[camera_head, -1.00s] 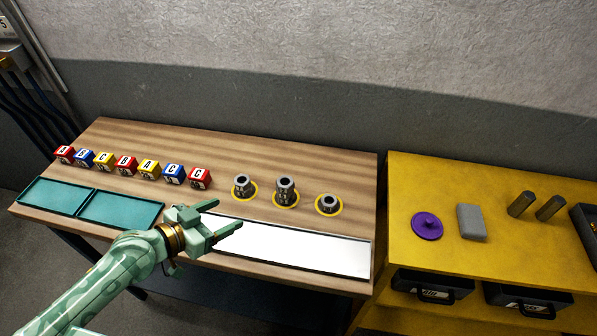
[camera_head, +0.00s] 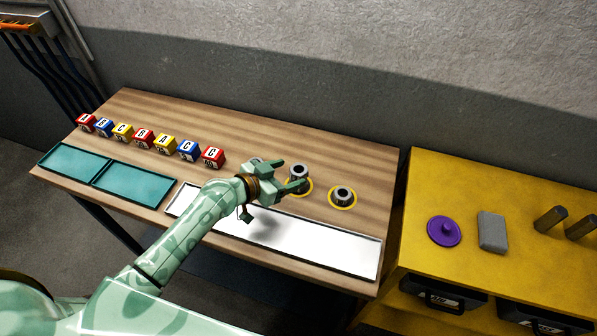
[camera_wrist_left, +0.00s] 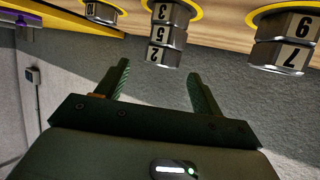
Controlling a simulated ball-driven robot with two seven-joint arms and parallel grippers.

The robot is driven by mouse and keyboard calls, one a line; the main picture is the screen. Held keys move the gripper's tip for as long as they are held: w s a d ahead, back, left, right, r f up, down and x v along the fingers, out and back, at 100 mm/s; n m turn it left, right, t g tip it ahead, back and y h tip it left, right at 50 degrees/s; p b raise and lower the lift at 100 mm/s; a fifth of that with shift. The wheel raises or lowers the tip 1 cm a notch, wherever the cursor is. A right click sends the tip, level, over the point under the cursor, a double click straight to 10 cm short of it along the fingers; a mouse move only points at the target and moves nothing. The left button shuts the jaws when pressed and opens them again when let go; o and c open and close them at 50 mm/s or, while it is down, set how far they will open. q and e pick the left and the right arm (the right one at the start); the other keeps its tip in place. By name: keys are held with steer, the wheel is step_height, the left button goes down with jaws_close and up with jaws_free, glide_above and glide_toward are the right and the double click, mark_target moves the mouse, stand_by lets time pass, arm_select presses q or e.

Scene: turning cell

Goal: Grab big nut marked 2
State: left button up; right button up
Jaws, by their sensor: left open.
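The nut marked 2 (camera_wrist_left: 166,57) is a grey metal nut at the free end of the middle stack, with nuts marked 5 (camera_wrist_left: 160,33) and 3 (camera_wrist_left: 161,11) between it and the table. In the head view this stack's top (camera_head: 299,170) shows just beyond my left gripper (camera_head: 289,177), which partly covers the stack. In the left wrist view my left gripper (camera_wrist_left: 157,74) is open and empty, and the nut marked 2 appears between the lines of its fingers, apart from them. My right gripper is not in view.
A single nut (camera_head: 342,194) stands to the right, and a two-nut stack (camera_wrist_left: 284,40) is on the other side, mostly hidden by my gripper in the head view. A white tray (camera_head: 330,247), teal trays (camera_head: 135,184) and lettered cubes (camera_head: 166,144) share the table. A yellow bench (camera_head: 510,265) stands right.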

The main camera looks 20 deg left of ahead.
mark_target(296, 170)
arm_select(q)
steer(key=x, duration=0.3)
steer(key=shift+w+d+f, duration=0.1)
steer(key=shift+w+f, duration=0.15)
steer(key=shift+w, duration=0.05)
steer(key=shift+s, duration=0.1)
steer(key=shift+c, duration=1.2)
steer(key=c, duration=1)
steer(key=shift+o, duration=0.2)
